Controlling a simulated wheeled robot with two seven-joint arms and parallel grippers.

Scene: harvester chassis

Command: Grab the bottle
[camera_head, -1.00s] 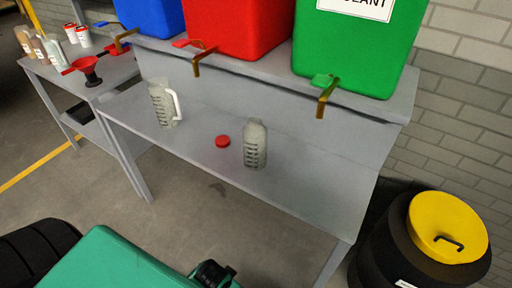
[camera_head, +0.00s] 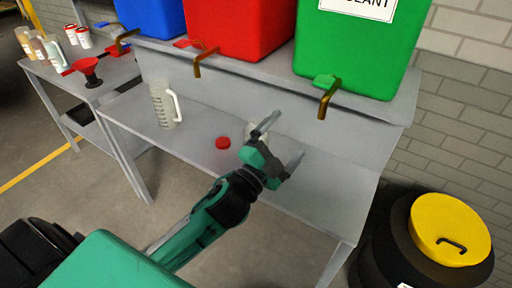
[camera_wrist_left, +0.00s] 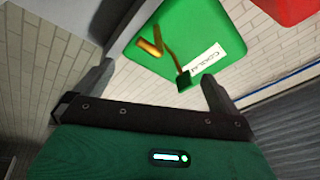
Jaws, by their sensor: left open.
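The bottle (camera_head: 252,127), translucent grey-white, stands on the lower shelf of the grey bench (camera_head: 330,200). In the head view my left gripper (camera_head: 281,141) covers most of it, with only a pale part showing beside one finger. The gripper's fingers are spread and nothing shows between them. I cannot tell whether it touches the bottle. In the left wrist view the open fingers (camera_wrist_left: 155,83) point at the green container, and no bottle shows there. My right gripper is not in view.
A red cap (camera_head: 223,142) and a handled measuring jug (camera_head: 164,106) are on the shelf to the left. Blue (camera_head: 150,15), red (camera_head: 238,28) and green (camera_head: 352,55) containers with brass taps stand above. A black drum with a yellow lid (camera_head: 450,228) is at right.

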